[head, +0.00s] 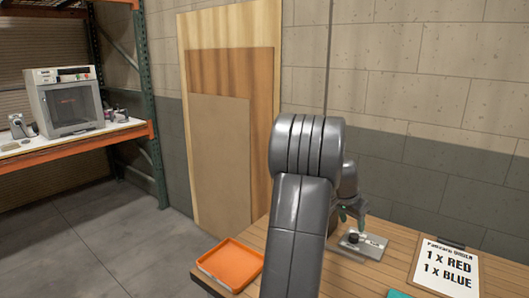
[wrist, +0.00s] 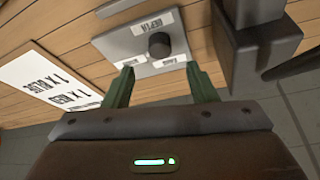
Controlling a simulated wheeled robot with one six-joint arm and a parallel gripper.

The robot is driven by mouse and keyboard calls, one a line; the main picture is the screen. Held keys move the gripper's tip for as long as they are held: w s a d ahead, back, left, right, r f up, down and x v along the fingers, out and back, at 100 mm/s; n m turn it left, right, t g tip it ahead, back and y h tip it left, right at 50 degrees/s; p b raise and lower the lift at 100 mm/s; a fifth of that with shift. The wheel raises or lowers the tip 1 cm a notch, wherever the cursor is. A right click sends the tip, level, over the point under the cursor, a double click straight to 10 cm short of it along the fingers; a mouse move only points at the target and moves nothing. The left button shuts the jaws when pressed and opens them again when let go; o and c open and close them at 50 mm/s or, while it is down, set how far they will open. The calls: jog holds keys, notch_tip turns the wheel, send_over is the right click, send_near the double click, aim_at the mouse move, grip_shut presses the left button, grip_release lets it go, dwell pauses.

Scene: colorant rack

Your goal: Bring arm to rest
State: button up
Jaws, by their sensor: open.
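My arm rises through the middle of the head view and bends down toward the wooden table. My gripper (head: 351,214) hangs over a grey plate (head: 376,243) with a black knob (head: 353,238). In the wrist view the two green fingers of my gripper (wrist: 162,82) stand apart with nothing between them. Beyond the fingertips lie the plate (wrist: 113,45) and its round dark knob (wrist: 158,45). The plate bears small white labels. I cannot tell the exact height of the fingertips above it.
An orange tray (head: 232,262) lies at the table's left edge. An order sheet (head: 450,268) reading 1 x RED, 1 x BLUE lies at right. A dark blocky shape (wrist: 255,45) stands near the plate. Shelving (head: 75,140) with a white-framed machine (head: 65,101) stands far left.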

aim_at(355, 235)
jog(key=x, duration=0.7)
jog(key=shift+s+p, duration=0.1)
jog(key=shift+p, duration=0.2)
jog(key=shift+r+n+p, duration=0.3)
jog(key=shift+r+p, duration=0.1)
jog(key=shift+p, duration=0.3)
jog(key=shift+r+n+p, duration=0.1)
jog(key=shift+n+p, duration=0.3)
jog(key=shift+p, duration=0.05)
jog(key=n+t+y+p, duration=0.1)
jog(key=n+p, duration=0.2)
jog(key=p, duration=0.1)
jog(key=shift+s, duration=0.1)
jog(key=shift+d+f+n+y+p, duration=0.15)
jog(key=shift+n+y+p, duration=0.25)
jog(key=shift+n+p, duration=0.4)
jog(key=shift+f+n+y+p, duration=0.1)
jog(key=shift+n+y+p, duration=0.4)
jog(key=shift+n, duration=0.4)
jog(key=shift+d+r+n+t+y+p, duration=0.15)
jog(key=shift+n+y+p, duration=0.2)
jog(key=shift+n+p, duration=0.55)
jog(key=shift+f+n+t+y+p, duration=0.15)
jog(key=shift+n+y+p, duration=0.3)
jog(key=shift+n, duration=0.85)
jog(key=shift+b+v, duration=0.6)
jog(key=shift+v, duration=1.45)
